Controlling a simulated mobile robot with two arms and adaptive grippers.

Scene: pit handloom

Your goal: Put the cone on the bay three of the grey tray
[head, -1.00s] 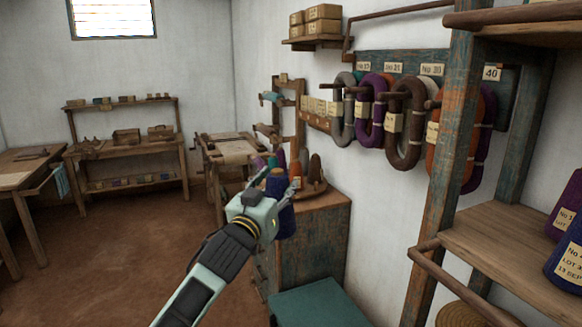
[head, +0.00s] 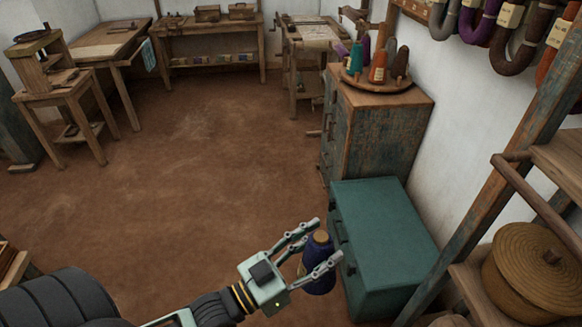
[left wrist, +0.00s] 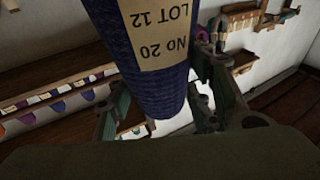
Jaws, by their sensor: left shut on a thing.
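A dark blue cone of yarn (head: 319,272) with a tan top stands nearly upright between the fingers of my left gripper (head: 324,241). The gripper is shut on it and holds it in the air, to the left of the green chest. In the left wrist view the cone (left wrist: 160,95) fills the upper middle. Its paper label appears upside down and reads "NO 20 LOT 12". I see no grey tray with bays in these frames. My right gripper is not in view.
A green chest (head: 385,225) stands beside a worn wooden cabinet (head: 385,135). On the cabinet, a round wooden tray (head: 352,78) bears several cones. A lidded basket (head: 535,270) sits on the right shelf. Open brown floor (head: 200,150) lies to the left.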

